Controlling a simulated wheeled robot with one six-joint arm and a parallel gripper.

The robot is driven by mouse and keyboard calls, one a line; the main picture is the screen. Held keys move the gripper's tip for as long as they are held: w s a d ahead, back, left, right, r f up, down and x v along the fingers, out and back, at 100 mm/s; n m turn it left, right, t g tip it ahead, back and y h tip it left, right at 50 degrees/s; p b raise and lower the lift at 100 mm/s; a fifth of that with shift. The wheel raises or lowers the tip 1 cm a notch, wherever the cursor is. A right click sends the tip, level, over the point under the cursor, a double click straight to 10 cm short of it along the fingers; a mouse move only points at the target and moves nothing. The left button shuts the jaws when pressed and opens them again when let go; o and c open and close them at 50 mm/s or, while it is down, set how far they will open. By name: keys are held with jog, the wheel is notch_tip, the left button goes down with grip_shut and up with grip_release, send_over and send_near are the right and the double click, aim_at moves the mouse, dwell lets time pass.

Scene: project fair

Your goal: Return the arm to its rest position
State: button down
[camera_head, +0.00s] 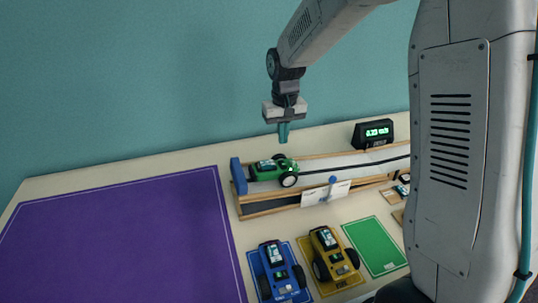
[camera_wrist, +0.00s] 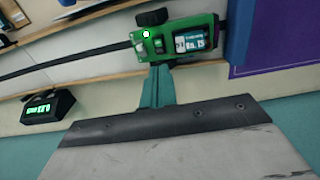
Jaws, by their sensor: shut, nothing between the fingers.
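My gripper (camera_head: 283,133) is shut and empty, with its teal fingers pointing down. In the head view it hangs above the left end of the track, over a green toy car. In the wrist view the fingers (camera_wrist: 158,88) show in front of the green car (camera_wrist: 178,40), and I see no hold on it. The green car (camera_head: 270,170) sits on the track (camera_head: 335,166) beside the blue end stop (camera_head: 238,176). My arm reaches in from the upper right, bent down at the wrist.
A display with green digits (camera_head: 374,133) stands behind the track. In front are a blue car (camera_head: 278,272), a yellow car (camera_head: 331,257) and an empty green mat (camera_head: 375,245). A large purple mat (camera_head: 120,240) lies bare at left. A teal wall (camera_head: 130,80) rises behind the table.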

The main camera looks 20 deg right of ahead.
jog(key=s+d+r, duration=0.1)
jog(key=s+r, duration=0.3)
jog(key=s, duration=0.7)
jog(key=s+d+r+t, duration=0.1)
jog(key=s+r, duration=0.4)
jog(key=s, duration=0.6)
jog(key=s+d+r, duration=0.1)
jog(key=s+r, duration=0.3)
jog(key=s, duration=0.8)
jog(key=shift+r, duration=0.15)
jog(key=w+a+f+t, duration=0.1)
jog(key=w+f, duration=0.2)
jog(key=w, duration=1.2)
jog(key=w+a+f+t, duration=0.1)
jog(key=w+f, duration=0.2)
jog(key=w, duration=1.3)
jog(key=shift+f, duration=0.15)
